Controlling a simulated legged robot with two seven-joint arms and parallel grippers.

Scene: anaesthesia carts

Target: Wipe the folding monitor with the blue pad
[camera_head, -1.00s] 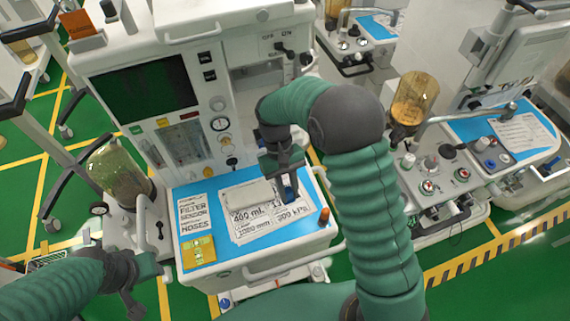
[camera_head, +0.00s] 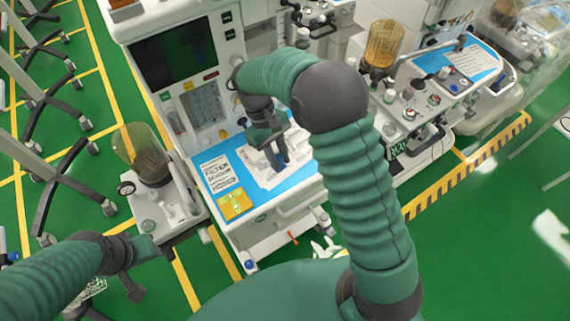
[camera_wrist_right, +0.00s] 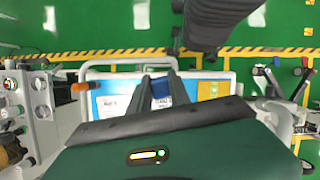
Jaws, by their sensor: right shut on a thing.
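My right gripper (camera_head: 278,160) is shut on the blue pad, over the blue work surface (camera_head: 212,172) of the near anaesthesia cart. In the right wrist view the blue pad (camera_wrist_right: 160,88) shows between the fingers (camera_wrist_right: 160,86). Whether the pad touches the surface is unclear. A dark screen (camera_head: 172,57) is on the cart's upright front, behind and left of this gripper. I cannot tell whether it is the folding monitor. My left gripper (camera_head: 138,268) is low at the left, away from the cart top; its jaw opening is unclear.
A glass canister (camera_head: 142,150) stands on the cart's left side. A second cart with a blue top (camera_head: 470,62) and an amber canister (camera_head: 383,45) is at the right. Wheeled stand legs (camera_head: 62,190) are at the left. Green floor (camera_head: 480,240) is open at the lower right.

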